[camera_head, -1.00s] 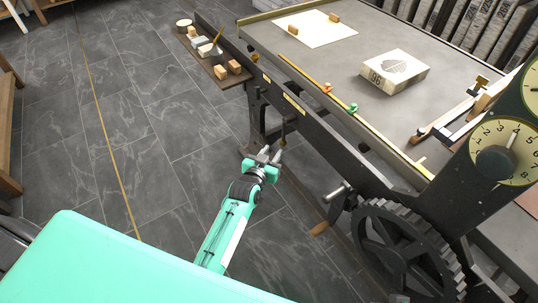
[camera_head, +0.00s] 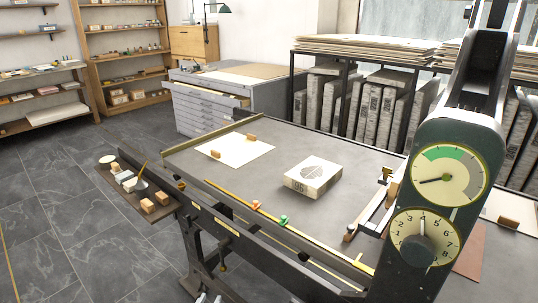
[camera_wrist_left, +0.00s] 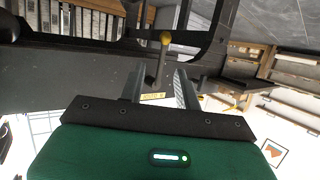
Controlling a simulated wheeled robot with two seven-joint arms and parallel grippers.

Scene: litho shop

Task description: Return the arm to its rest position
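My left gripper (camera_head: 210,298) shows only as its pale fingertips at the bottom edge of the head view, low beside the press frame. The rest of that arm is out of this view. In the left wrist view the left gripper (camera_wrist_left: 160,82) has its two fingers apart, with nothing held between them. A lever with a yellow knob (camera_wrist_left: 165,38) shows behind the gap between the fingers; I cannot tell how far off it is. My right gripper is in neither view.
The press bed (camera_head: 345,213) carries a stone block (camera_head: 312,177) marked 96 and a paper sheet (camera_head: 236,150). A dial column (camera_head: 432,150) rises at right. A side shelf (camera_head: 150,204) with small items juts left. Open floor (camera_head: 60,210) lies at left.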

